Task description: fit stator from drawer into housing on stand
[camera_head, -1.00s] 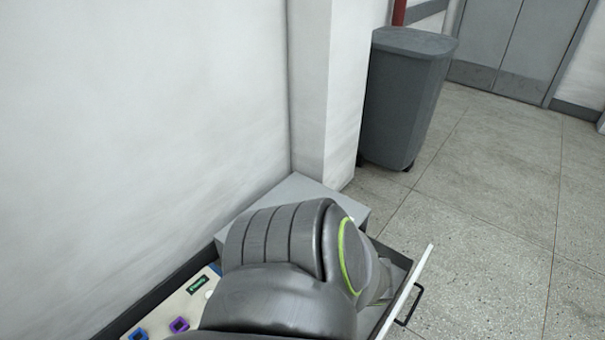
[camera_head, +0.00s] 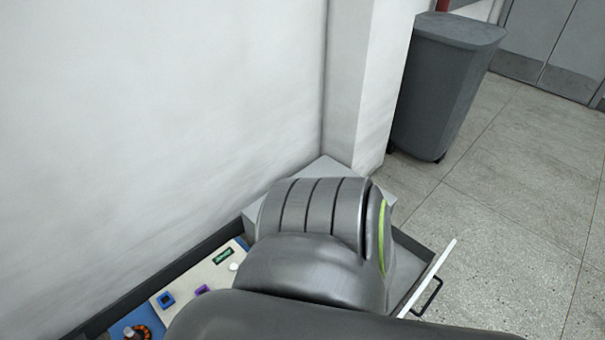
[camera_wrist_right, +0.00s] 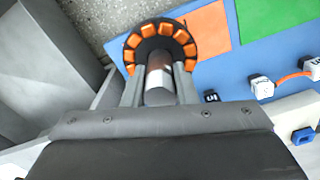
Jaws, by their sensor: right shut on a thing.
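The stator (camera_wrist_right: 133,42), a dark ring with orange coils, shows in the right wrist view with a silver shaft at its middle. My right gripper (camera_wrist_right: 160,88) is shut on it, one finger on each side of the shaft. My left gripper is not in view.
A blue mat (camera_wrist_right: 225,75) with green and orange patches lies beyond the stator. A blue square piece (camera_head: 166,299) and a purple piece (camera_head: 202,290) sit on a pale panel. A wall closes the left side; a grey bin (camera_head: 445,85) stands on open floor.

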